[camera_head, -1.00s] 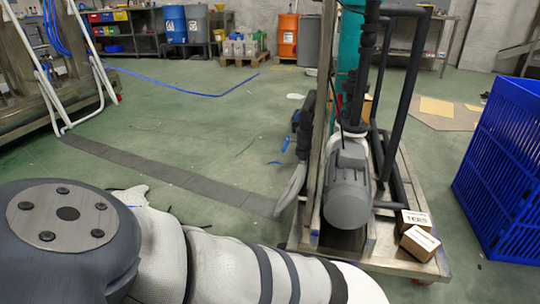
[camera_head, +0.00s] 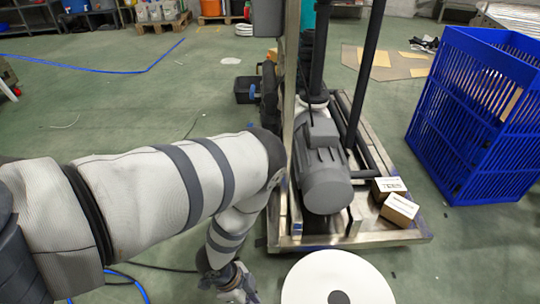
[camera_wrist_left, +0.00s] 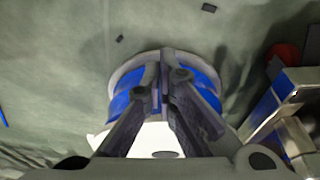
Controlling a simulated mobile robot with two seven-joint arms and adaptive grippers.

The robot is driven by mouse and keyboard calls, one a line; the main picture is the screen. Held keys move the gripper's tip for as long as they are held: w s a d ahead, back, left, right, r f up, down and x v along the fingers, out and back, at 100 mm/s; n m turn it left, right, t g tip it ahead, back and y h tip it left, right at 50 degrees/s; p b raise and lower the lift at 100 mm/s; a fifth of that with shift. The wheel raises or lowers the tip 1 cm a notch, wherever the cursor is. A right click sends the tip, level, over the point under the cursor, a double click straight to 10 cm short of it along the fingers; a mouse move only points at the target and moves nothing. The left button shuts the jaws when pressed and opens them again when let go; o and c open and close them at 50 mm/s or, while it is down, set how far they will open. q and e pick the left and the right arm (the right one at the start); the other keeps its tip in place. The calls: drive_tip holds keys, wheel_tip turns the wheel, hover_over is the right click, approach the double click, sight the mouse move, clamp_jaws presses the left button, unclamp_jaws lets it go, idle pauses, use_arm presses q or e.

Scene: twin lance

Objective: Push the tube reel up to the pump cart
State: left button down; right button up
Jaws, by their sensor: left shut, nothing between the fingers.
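The tube reel (camera_head: 338,282) shows in the head view as a white disc with a dark hub at the bottom edge, cut off by the frame. It lies just in front of the pump cart (camera_head: 400,238), a metal base carrying a grey motor and dark pipes. In the left wrist view the reel (camera_wrist_left: 125,90) shows blue tubing wound between pale flanges. My left gripper (camera_wrist_left: 163,65) is shut and empty, its fingers in front of the reel; contact cannot be told. In the head view the left gripper (camera_head: 243,290) is left of the reel. My right gripper is out of view.
Two small boxes (camera_head: 398,209) sit on the cart's right front corner. A blue slatted crate (camera_head: 470,110) stands to the right. Green floor is open between cart and crate. A blue hose (camera_head: 130,288) lies at the bottom left.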

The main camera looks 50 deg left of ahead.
use_arm(q)
drive_tip(key=b+x, duration=0.5)
drive_tip(key=x, duration=0.5)
drive_tip(key=shift+w+a, duration=0.1)
drive_tip(key=w+d, duration=0.1)
drive_tip(key=w+d+b, duration=0.1)
drive_tip(key=shift+w+d, duration=0.2)
drive_tip(key=shift+w, duration=0.05)
drive_tip(key=shift+w+d, duration=0.25)
drive_tip(key=shift+d, duration=0.05)
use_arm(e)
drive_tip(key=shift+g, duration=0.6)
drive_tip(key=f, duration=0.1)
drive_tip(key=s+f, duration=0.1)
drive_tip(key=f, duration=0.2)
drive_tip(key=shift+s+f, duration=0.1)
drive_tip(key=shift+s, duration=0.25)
use_arm(q)
drive_tip(key=shift+w+d, duration=0.9)
drive_tip(key=shift+w, duration=0.05)
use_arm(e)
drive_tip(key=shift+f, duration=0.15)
